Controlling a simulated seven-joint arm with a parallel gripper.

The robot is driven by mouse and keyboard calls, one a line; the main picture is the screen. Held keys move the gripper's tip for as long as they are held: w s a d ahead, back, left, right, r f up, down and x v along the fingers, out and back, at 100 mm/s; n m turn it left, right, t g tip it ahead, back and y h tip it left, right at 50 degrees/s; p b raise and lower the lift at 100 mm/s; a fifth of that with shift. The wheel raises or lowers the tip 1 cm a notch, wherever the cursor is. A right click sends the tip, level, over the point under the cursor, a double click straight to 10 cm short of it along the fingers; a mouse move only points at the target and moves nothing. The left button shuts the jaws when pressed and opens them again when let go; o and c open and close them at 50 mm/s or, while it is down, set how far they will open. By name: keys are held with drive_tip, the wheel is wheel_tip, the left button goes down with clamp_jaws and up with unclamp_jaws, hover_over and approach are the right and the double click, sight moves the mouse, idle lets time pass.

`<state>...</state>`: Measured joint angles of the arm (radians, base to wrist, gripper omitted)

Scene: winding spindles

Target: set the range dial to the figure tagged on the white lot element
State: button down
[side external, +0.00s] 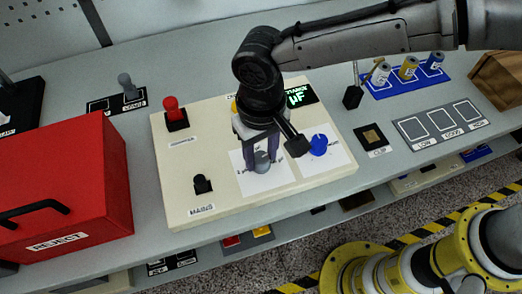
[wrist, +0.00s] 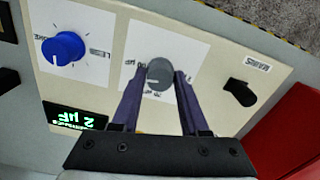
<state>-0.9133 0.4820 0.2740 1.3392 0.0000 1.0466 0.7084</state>
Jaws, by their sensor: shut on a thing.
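My gripper (side external: 262,160) is over the cream panel with its fingers on either side of the grey dial (wrist: 159,74), shut on it. The dial sits on a white square of the panel; the fingers partly hide the marks around it, and its own name is not readable. A white line shows on its face. The blue dial (side external: 318,145) is beside it, and also shows in the wrist view (wrist: 63,48). The white lot element (side external: 381,72) stands in a blue rack at the back; its tag is too small to read. The display (wrist: 75,117) shows a green 2 µF.
The panel (side external: 215,211) also carries a red button (side external: 172,112) and a black MAINS switch (side external: 202,184). A yellow and a blue-banded element share the rack (side external: 398,88). A grey tray (side external: 440,120) with marked squares lies in front. A red REJECT box (side external: 60,190) stands left.

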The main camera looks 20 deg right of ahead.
sight(261, 156)
drive_tip(key=shift+m, duration=1.1)
drive_tip(key=shift+c, duration=2.1)
unclamp_jaws()
wheel_tip(261, 156, up, 14)
drive_tip(key=shift+f, duration=0.1)
